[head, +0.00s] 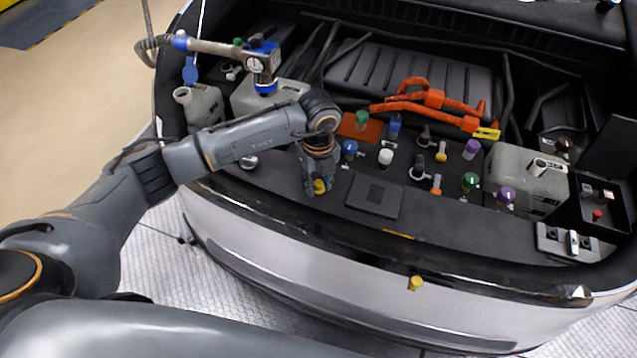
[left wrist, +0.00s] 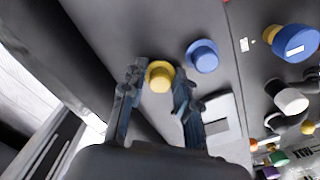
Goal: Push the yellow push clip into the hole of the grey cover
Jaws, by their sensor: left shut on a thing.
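The yellow push clip (head: 320,186) is between the fingertips of my left gripper (head: 318,182). In the left wrist view its round yellow head (left wrist: 160,76) shows between the two fingers of the left gripper (left wrist: 157,88). The grey cover (head: 440,217) appears to be the wide dark grey panel along the car's front edge, also seen in the left wrist view (left wrist: 105,25). The gripper points down at this panel, left of a square dark plate. The hole is not visible, and I cannot tell whether the clip touches the panel. My right gripper is out of view.
A blue round cap (left wrist: 203,56) sits close beside the clip. The square plate (head: 374,195) lies right of the gripper. Blue (head: 349,148) and white (head: 385,157) caps stand behind it. Another yellow piece (head: 415,283) is on the front bumper. Orange cables (head: 405,98) run farther back.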

